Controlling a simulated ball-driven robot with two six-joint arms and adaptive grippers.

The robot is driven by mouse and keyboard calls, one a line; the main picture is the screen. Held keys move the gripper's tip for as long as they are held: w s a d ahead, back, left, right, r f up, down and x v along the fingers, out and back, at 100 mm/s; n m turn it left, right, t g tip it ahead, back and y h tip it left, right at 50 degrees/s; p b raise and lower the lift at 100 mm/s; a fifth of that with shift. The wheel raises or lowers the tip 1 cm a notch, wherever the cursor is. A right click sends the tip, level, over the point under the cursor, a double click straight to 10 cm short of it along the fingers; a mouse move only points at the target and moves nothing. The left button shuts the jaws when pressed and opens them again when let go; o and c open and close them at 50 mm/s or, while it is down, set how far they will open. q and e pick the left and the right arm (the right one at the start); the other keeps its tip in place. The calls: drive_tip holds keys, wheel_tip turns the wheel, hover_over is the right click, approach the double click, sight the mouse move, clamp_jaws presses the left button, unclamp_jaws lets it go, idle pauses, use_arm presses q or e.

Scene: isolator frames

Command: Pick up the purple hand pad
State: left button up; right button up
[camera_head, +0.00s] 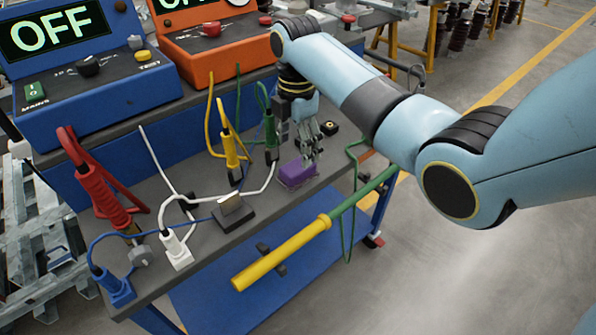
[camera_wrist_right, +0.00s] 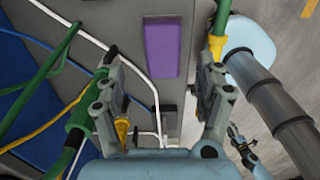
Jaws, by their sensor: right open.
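The purple hand pad (camera_head: 297,172) is a small block lying on the grey bench top, near its right edge. My right gripper (camera_head: 312,143) is just above and behind it in the head view, pointing down. In the right wrist view the purple pad (camera_wrist_right: 162,50) shows its flat top, ahead of and between the two fingers of my right gripper (camera_wrist_right: 165,95). The fingers are apart and empty; I cannot tell the exact height above the pad.
Several probes stand on the bench: red (camera_head: 107,195), white (camera_head: 176,248), blue (camera_head: 113,287), yellow (camera_head: 230,150) and green (camera_head: 271,135), with looping cables. A yellow-green pole (camera_head: 285,252) lies along the front edge. Blue (camera_head: 95,95) and orange (camera_head: 215,45) test boxes stand behind.

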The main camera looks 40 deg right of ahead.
sight(298, 166)
drive_tip(key=f, duration=0.6)
drive_tip(key=shift+s+f, duration=0.2)
drive_tip(key=c, duration=1.3)
drive_tip(key=shift+o, duration=0.2)
drive_tip(key=shift+r, duration=0.1)
drive_tip(key=r, duration=0.4)
drive_tip(key=shift+s+r, duration=0.2)
drive_tip(key=s+d+r+p, duration=0.1)
drive_tip(key=s+r, duration=0.5)
drive_tip(key=s, duration=0.5)
drive_tip(key=shift+d+r+p, duration=0.25)
drive_tip(key=shift+d+p, duration=0.05)
drive_tip(key=shift+d, duration=0.1)
